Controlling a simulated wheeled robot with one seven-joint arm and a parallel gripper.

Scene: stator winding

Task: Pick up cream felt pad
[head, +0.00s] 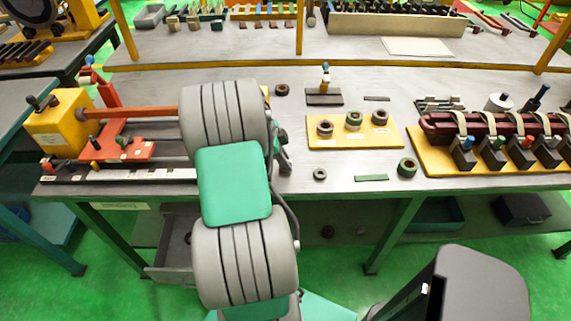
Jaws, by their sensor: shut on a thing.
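I cannot make out a cream felt pad anywhere in the head view. My grey and green arm rises through the left middle of the picture and covers part of the bench (330,190). My gripper's fingers are hidden behind the arm; only some dark parts show at the arm's right edge. Whatever is between the fingers cannot be seen. A thin green strip (371,178) lies flat near the bench's front edge, and a thin dark strip (376,98) lies farther back.
A yellow board (318,140) carries several ring-shaped cores. A red and yellow winding fixture (60,125) stands at left. Loose rings (408,167) lie near the front. A white sheet (418,46) lies on the rear bench.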

